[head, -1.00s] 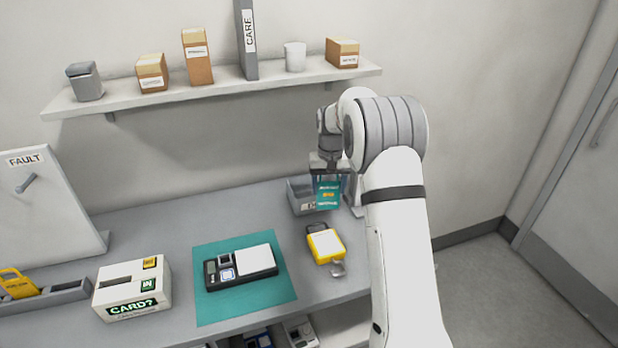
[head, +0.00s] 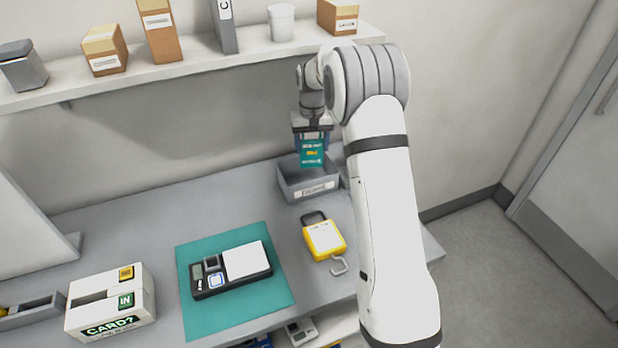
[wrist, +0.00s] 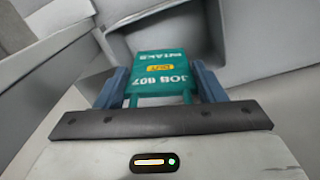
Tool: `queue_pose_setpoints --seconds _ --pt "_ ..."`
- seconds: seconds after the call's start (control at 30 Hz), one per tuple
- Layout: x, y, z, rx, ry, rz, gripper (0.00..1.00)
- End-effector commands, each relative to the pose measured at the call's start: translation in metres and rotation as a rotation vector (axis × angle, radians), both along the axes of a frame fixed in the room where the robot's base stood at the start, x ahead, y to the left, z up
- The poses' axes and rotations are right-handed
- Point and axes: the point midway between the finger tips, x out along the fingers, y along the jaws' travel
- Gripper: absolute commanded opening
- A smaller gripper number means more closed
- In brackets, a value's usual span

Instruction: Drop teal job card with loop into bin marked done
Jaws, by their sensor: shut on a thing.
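The teal job card (head: 311,153) hangs from my gripper (head: 312,134) over the grey bin at the back right of the bench. In the wrist view the card (wrist: 160,72) sits between my two fingers, with a yellow patch and "JOB 807" on it. My gripper is shut on it.
A yellow padlock-shaped item (head: 324,240) lies in front of the bin. A scale (head: 246,261) sits on a teal mat (head: 262,300). A white card box (head: 140,305) stands at left. A loaded shelf (head: 190,64) runs along the wall above.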

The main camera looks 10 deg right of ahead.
Motion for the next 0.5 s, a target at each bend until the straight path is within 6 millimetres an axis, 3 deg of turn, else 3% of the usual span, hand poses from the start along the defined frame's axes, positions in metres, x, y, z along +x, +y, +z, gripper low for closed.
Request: queue_pose_setpoints --seconds 0.3,0.5 --pt "0.0 -0.007 -0.04 0.0 0.001 -0.011 0.41" --pt "0.0 -0.008 -0.052 0.0 0.0 -0.013 0.41"
